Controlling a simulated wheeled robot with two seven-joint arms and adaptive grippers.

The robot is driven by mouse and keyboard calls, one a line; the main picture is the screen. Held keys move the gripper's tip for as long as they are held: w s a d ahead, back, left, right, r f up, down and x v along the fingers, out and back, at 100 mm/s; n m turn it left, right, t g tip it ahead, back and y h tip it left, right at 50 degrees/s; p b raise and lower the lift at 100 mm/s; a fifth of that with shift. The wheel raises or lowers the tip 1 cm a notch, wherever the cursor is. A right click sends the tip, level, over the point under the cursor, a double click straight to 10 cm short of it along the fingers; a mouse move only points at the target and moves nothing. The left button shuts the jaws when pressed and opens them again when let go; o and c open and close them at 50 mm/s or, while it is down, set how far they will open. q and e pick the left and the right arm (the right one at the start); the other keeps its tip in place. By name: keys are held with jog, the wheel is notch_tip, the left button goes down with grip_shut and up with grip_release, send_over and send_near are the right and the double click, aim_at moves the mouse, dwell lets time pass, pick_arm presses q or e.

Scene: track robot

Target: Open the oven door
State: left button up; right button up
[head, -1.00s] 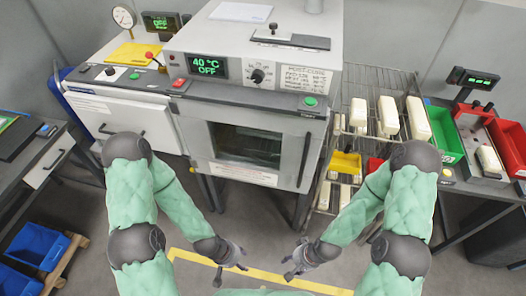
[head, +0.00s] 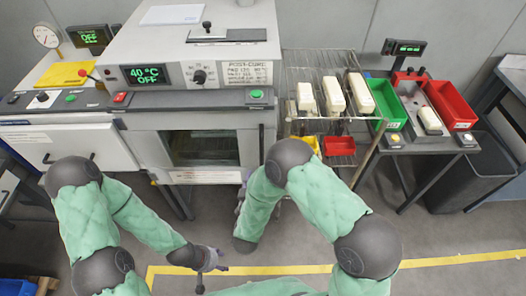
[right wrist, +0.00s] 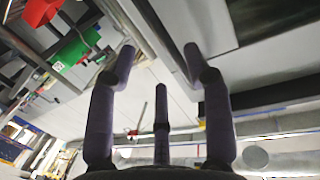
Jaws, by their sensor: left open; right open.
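The oven (head: 205,150) is the grey box at centre left in the head view, with a dark window (head: 200,148) in its front door. The door looks shut. Its display (head: 147,75) reads 40 °C OFF. The door also shows in the right wrist view (right wrist: 215,30), ahead and to the right of the fingers. My right gripper (right wrist: 160,55) is open and empty, close to the door's edge. In the head view it is mostly hidden behind my right forearm, near the oven's lower right corner. My left gripper (head: 212,262) is open and empty, low above the floor.
A wire rack (head: 300,75) with several cream blocks stands right of the oven. A green bin (head: 385,105) and a red bin (head: 450,104) are on the bench further right. A white cabinet (head: 55,145) stands at left. Yellow tape marks the open floor.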

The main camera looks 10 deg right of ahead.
jog(key=w+d+r+h+b, duration=0.1)
jog(key=w+d, duration=0.3)
jog(key=w, duration=0.5)
jog(key=shift+w+r+t, duration=0.15)
jog(key=shift+r+t, duration=0.25)
jog(key=shift+r, duration=0.2)
grip_shut()
